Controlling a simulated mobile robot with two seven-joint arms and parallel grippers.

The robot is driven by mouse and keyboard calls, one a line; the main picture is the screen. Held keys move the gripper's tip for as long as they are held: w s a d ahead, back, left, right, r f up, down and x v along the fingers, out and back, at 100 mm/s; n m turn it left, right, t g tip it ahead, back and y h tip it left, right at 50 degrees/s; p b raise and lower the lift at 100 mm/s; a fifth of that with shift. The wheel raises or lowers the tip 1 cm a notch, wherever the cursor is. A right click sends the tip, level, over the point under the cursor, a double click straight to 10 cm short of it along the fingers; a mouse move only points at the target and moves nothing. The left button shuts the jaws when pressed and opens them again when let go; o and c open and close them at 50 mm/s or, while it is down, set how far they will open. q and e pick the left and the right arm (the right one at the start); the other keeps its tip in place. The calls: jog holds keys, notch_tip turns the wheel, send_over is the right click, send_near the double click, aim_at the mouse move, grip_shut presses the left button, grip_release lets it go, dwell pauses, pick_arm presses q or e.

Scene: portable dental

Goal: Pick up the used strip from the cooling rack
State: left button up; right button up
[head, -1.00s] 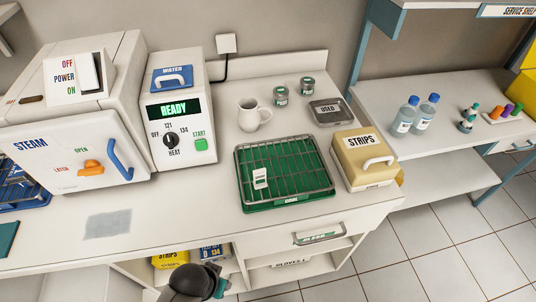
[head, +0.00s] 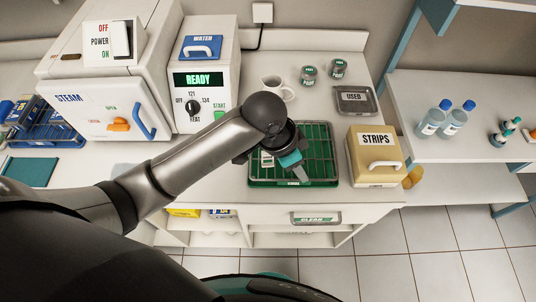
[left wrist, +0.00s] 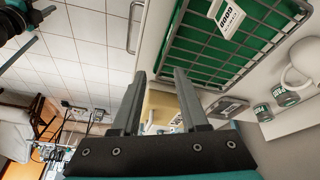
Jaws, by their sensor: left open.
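The used strip (head: 267,160) is a small white tag lying on the wire cooling rack (head: 325,150) over a green tray. It also shows in the left wrist view (left wrist: 228,16), flat on the wires with dark print. My left gripper (head: 301,174) is over the front part of the rack, to the right of the strip in the head view. Its fingers (left wrist: 161,72) are apart with nothing between them. My arm covers the rack's left part. What seems to be part of my right gripper (left wrist: 35,28) shows at the left wrist view's upper left corner; its jaws are unclear.
A yellow STRIPS box (head: 374,160) stands right of the rack. Behind are a metal USED tray (head: 356,101), a white mug (head: 275,88) and two small tins (head: 309,75). The steam steriliser (head: 105,105) stands left. Counter is bare between box and USED tray.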

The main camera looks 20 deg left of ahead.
pick_arm(q)
jog(key=w+a+r+m+g+y+p, duration=0.1)
jog(key=w+a+r+m+y, duration=0.1)
jog(key=w+a+r, duration=0.15)
notch_tip(320, 180, up, 4)
jog(key=m+y, duration=0.1)
jog(key=y, duration=0.1)
send_over(268, 162)
jog(key=shift+g, duration=0.4)
notch_tip(268, 162, down, 10)
jog(key=shift+r, duration=0.2)
jog(key=shift+w+a+f, duration=0.1)
jog(key=shift+f, duration=2.5)
grip_shut()
